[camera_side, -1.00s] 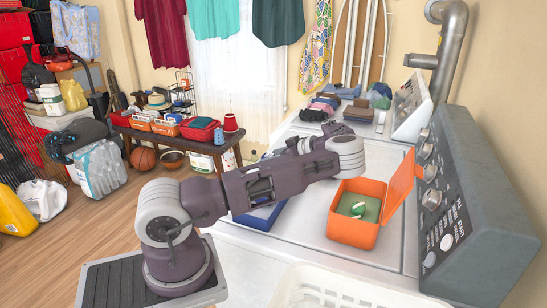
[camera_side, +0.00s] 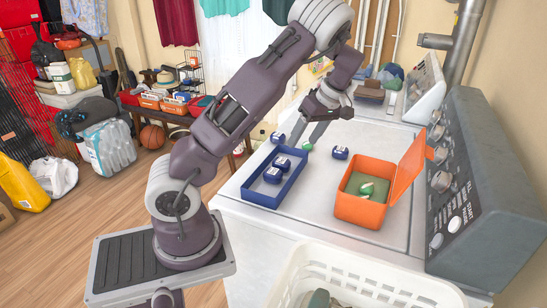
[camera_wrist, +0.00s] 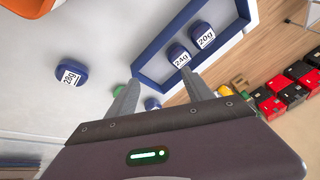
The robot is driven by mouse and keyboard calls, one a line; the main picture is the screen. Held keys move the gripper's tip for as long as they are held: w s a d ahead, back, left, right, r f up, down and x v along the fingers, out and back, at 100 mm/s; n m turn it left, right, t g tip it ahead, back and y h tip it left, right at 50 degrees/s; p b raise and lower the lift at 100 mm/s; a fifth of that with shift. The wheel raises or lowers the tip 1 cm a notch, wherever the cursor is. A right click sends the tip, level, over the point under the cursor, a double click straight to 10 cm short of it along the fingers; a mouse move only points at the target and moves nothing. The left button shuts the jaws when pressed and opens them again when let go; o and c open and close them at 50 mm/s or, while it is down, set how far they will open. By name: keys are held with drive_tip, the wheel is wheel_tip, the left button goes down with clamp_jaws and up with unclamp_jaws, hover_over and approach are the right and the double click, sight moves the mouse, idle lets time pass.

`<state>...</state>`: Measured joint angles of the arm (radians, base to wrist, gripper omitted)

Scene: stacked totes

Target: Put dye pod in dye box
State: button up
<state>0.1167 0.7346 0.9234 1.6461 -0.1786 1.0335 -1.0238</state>
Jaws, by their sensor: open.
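The orange box (camera_side: 362,207) stands with its lid open on the white machine top. A green-and-white pod (camera_side: 367,189) lies inside it on a green surface. Another small green piece (camera_side: 308,146) sits on the machine top beside one fingertip; in the wrist view it is partly hidden behind the left finger (camera_wrist: 118,91). My gripper (camera_side: 293,143) is open and empty, pointing down near the far end of the blue tray. In the wrist view, a small blue piece (camera_wrist: 152,103) shows between the open fingers.
The blue tray (camera_side: 249,195) holds dark blue labelled pieces (camera_side: 272,175). Another labelled blue piece (camera_side: 340,152) stands between tray and orange box. A control panel (camera_side: 462,190) rises at right. A white basket (camera_side: 350,275) is in front.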

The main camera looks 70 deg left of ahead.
drive_tip(key=s+d+r+m+t+h, duration=0.1)
drive_tip(key=s+d+r+m, duration=0.3)
drive_tip(key=d, duration=0.4)
drive_tip(key=s+d+r+m+t+h, duration=0.1)
drive_tip(key=s+d+r+m+t, duration=0.3)
drive_tip(key=s+d+r+m, duration=0.1)
drive_tip(key=s+d+r+m+t+h, duration=0.2)
drive_tip(key=s+d+r+m, duration=0.3)
drive_tip(key=d, duration=0.6)
drive_tip(key=s+m, duration=0.1)
drive_tip(key=m, duration=0.1)
drive_tip(key=shift+m, duration=0.3)
drive_tip(key=shift+o, duration=0.4)
drive_tip(key=s+m, duration=0.1)
drive_tip(key=s+d+m+t, duration=0.1)
drive_tip(key=s+d+f+m, duration=0.1)
drive_tip(key=s, duration=0.1)
drive_tip(key=shift+t, duration=0.3)
drive_tip(key=shift+o, duration=1)
drive_tip(key=shift+s+f+m, duration=0.1)
drive_tip(key=shift+s+m, duration=0.2)
drive_tip(key=shift+m, duration=0.1)
